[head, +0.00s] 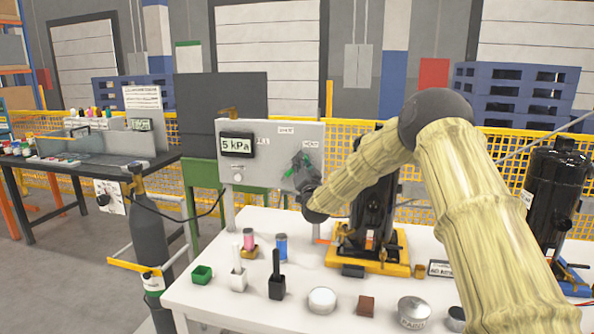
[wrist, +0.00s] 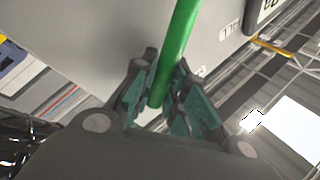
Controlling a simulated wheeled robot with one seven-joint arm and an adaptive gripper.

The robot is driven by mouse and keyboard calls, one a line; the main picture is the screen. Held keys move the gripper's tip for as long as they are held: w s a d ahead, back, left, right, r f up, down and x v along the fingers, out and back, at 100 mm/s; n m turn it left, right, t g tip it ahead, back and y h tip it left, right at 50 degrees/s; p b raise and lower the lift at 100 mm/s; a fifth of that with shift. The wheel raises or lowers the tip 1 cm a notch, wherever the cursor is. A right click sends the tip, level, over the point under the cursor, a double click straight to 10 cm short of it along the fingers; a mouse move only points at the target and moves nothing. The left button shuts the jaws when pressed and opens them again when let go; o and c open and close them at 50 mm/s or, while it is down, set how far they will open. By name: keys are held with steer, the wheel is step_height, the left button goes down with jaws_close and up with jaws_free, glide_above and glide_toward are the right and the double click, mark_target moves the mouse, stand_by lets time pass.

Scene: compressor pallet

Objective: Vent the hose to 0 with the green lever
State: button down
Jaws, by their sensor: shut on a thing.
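The green lever (wrist: 178,45) runs down between the jaws of my gripper (wrist: 163,100) in the wrist view, and the jaws are shut on it. In the head view my gripper (head: 306,172) is at the right part of the grey panel (head: 265,185). A bit of green lever (head: 291,172) shows there beside the dark fingers; the rest is hidden by the gripper and wrist. The display (head: 237,145) on the panel reads 5 kPa.
A grey cylinder (head: 150,240) stands left of the table.

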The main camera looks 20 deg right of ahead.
steer(key=shift+s+d+f+m+h+b, duration=0.25)
steer(key=shift+d+f+m+h+b, duration=0.25)
steer(key=shift+m+b, duration=0.4)
steer(key=shift+a, duration=0.1)
steer(key=c, duration=1.4)
jaws_free()
steer(key=v, duration=1.2)
steer(key=shift+w+f, duration=0.1)
steer(key=shift+f, duration=0.1)
